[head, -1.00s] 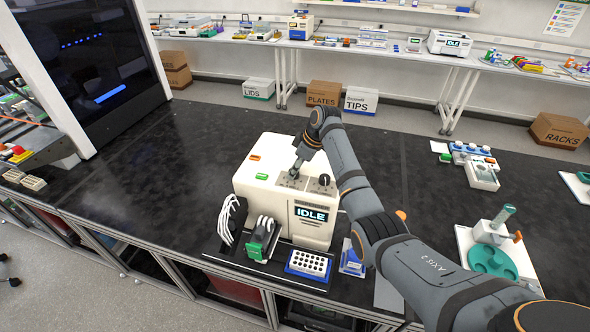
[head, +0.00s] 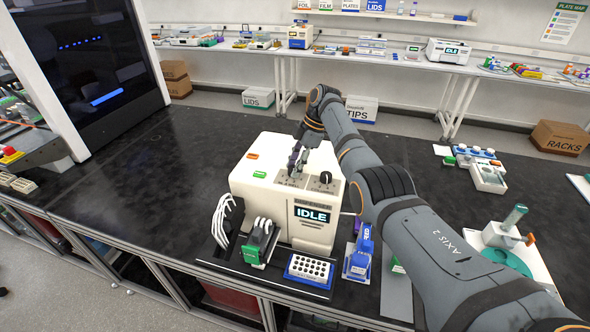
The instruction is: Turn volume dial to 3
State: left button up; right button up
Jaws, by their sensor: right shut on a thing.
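A cream-coloured machine (head: 265,192) stands on the black bench with a dark screen (head: 312,215) reading IDLE on its front. Its top has a grey dial panel, with a black knob (head: 326,177) at the right that is free of my gripper. My right gripper (head: 293,171) points down onto the panel left of that knob. It is shut on a small dial there, which the fingers mostly hide. The dial's setting and marks are too small to read. My left gripper is not in view.
In front of the machine are a green-ended part with white tubes (head: 260,242), a blue-and-white rack (head: 309,269) and a blue bottle-like item (head: 359,254). An orange button (head: 252,156) and a green one (head: 260,174) sit on its top. The bench to the left is clear.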

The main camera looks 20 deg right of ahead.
jog(key=shift+r, duration=0.1)
dwell(0.4)
jog(key=o, duration=1.1)
jog(key=shift+d, duration=0.1)
jog(key=shift+o, duration=0.2)
jog(key=shift+d+r, duration=0.15)
jog(key=shift+r, duration=0.2)
jog(key=v, duration=0.6)
jog(key=shift+r, duration=0.3)
jog(key=shift+d, duration=0.15)
